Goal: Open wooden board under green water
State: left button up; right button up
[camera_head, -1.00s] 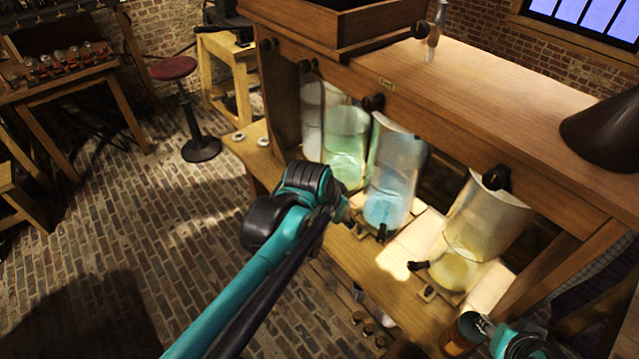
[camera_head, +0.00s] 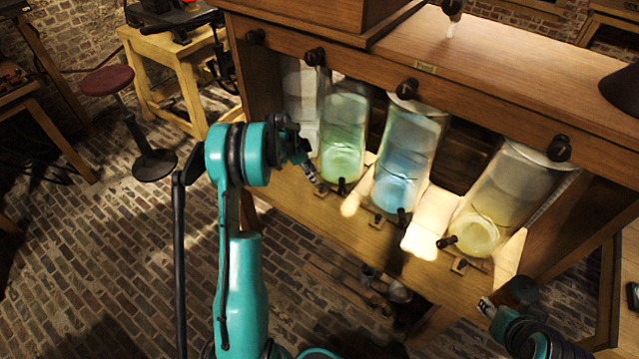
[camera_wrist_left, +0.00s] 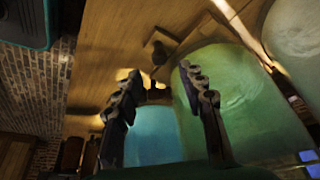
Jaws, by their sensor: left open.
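The green-water jar (camera_head: 343,145) stands on the bench shelf, between a clear jar and the blue-water jar (camera_head: 405,155). A dark tap (camera_head: 342,187) sticks out at the green jar's base. A small wooden board (camera_head: 321,191) lies near that tap, partly hidden by my left gripper. My left gripper (camera_head: 315,178) is in front of the green jar's lower left side. In the left wrist view, its two dark fingers (camera_wrist_left: 160,95) are spread with nothing held between them, and the green jar (camera_wrist_left: 260,110) fills the right side. My right gripper (camera_head: 487,308) is at the lower right, its fingers unclear.
A yellow-water jar (camera_head: 495,205) stands to the right on the shelf. The wooden bench top (camera_head: 500,70) overhangs the jars, with dark knobs along its front. A red stool (camera_head: 108,80) stands on the open brick floor at left.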

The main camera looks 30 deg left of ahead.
aim_at(320, 184)
pick_arm(q)
jog(key=b+x, duration=0.2)
jog(key=x, duration=0.5)
jog(key=shift+w+d+f, duration=0.1)
jog(key=shift+f, duration=0.3)
grip_shut()
